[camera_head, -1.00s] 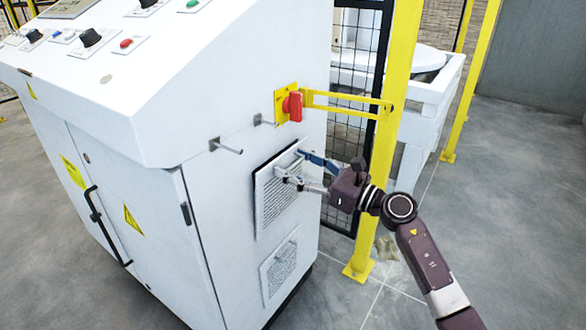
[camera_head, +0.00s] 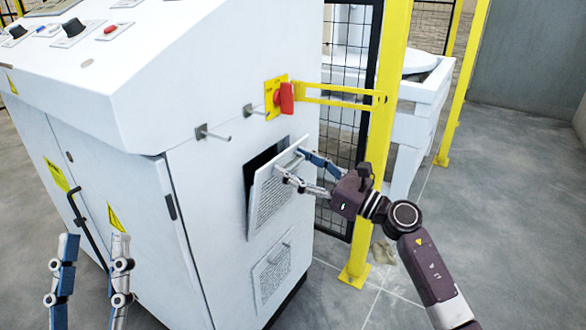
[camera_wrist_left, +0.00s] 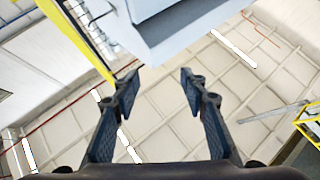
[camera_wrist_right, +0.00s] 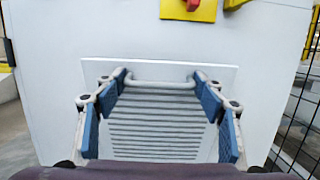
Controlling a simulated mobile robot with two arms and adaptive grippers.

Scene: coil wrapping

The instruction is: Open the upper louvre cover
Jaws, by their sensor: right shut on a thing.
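The upper louvre cover (camera_head: 272,200) is a white slatted panel on the side of the white cabinet. Its top edge is tilted out, and a dark opening (camera_head: 256,162) shows behind it. My right gripper (camera_head: 291,164) is shut on the cover's handle. In the right wrist view the handle (camera_wrist_right: 160,84) is a pale bar between the blue finger pads, above the slats. The lower louvre cover (camera_head: 272,272) lies flat against the cabinet. My left gripper (camera_head: 92,240) is open and empty at the lower left of the head view; its fingers are apart in the left wrist view (camera_wrist_left: 158,78).
Two metal pegs (camera_head: 214,133) stick out of the cabinet above the cover. A red rotary switch (camera_head: 286,98) on a yellow plate is close by. A yellow post (camera_head: 372,190) and black mesh fence (camera_head: 340,130) stand just right of the cabinet. Grey floor is free farther right.

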